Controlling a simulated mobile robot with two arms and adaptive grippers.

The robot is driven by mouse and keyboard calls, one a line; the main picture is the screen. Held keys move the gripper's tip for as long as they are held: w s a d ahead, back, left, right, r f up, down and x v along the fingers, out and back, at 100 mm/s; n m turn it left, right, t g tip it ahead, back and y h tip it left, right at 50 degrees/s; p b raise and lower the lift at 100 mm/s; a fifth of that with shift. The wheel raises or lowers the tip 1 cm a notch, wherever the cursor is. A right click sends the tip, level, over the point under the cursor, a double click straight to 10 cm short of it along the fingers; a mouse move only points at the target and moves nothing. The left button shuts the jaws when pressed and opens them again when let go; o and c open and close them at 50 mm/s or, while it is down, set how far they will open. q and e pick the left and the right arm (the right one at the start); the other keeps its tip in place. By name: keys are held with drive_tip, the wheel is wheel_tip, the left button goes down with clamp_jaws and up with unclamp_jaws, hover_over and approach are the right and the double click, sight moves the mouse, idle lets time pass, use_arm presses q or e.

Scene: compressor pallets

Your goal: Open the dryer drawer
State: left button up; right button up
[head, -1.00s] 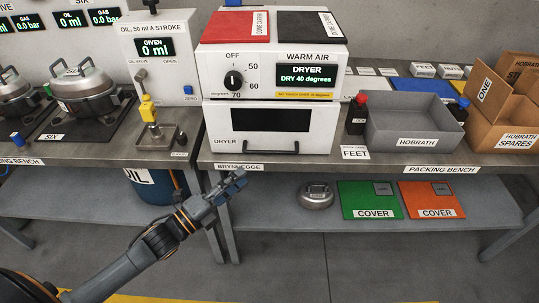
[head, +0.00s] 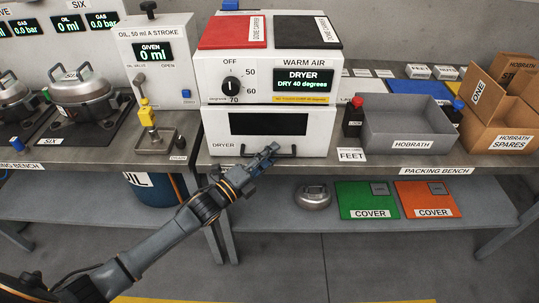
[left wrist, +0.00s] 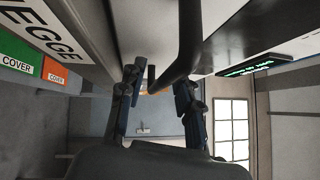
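The white dryer (head: 207,75) stands on the bench, with its drawer (head: 222,123) closed below the control panel. The drawer front has a dark window and a dark bar handle (head: 290,154) along its lower edge, partly hidden by my left gripper. My left gripper (head: 269,151) is at the handle. In the left wrist view its two fingers (left wrist: 158,88) are spread apart, and the dark handle bar (left wrist: 189,42) reaches between them. I see no clear contact. My right gripper is in neither view.
The oil dispenser (head: 172,67) stands left of the dryer. A lower shelf (head: 268,205) carries green and orange covers. The floor in front is clear.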

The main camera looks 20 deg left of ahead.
use_arm(q)
drive_tip(key=shift+c, duration=0.4)
clamp_jaws()
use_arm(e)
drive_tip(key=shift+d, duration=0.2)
use_arm(q)
drive_tip(key=shift+s, duration=0.1)
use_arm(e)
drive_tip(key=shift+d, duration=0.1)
